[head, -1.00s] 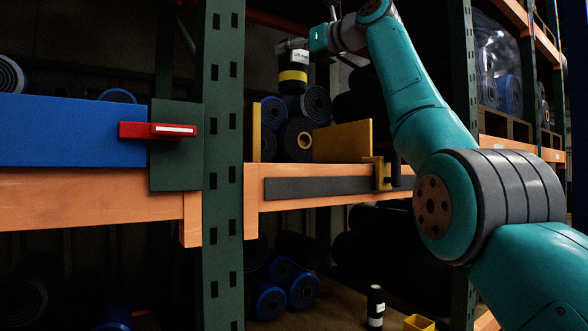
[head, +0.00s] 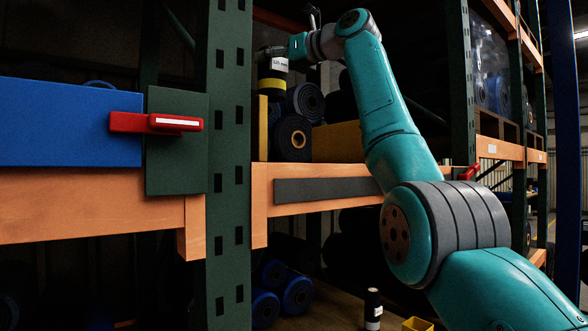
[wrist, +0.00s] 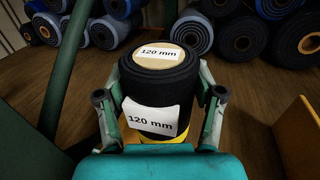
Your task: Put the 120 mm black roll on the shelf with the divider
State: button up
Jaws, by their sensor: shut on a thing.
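The black 120 mm roll (wrist: 158,85) is upright in my gripper (wrist: 160,96), with "120 mm" labels on its top and side and a yellow band near its bottom. The fingers are shut around its sides. In the head view the held roll (head: 272,70) is above the left end of the middle shelf, near the narrow yellow upright plate (head: 263,128). The wide yellow divider (head: 337,142) stands farther right on that shelf, partly behind my arm. In the wrist view a yellow panel (wrist: 298,132) is at the right. The roll's underside is hidden.
Several rolls (wrist: 215,30) lie at the back of the wooden deck (wrist: 255,110), whose nearer part looks clear. A green post (head: 228,170) stands left of the shelf. A red handle (head: 155,122) sticks out at left. A small black roll (head: 373,310) stands below.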

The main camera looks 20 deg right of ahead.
jog(key=shift+s+f, duration=0.1)
jog(key=shift+f, duration=7.4)
jog(key=o, duration=1.6)
jog(key=shift+f, duration=0.2)
jog(key=shift+r, duration=0.15)
jog(key=shift+d, duration=0.1)
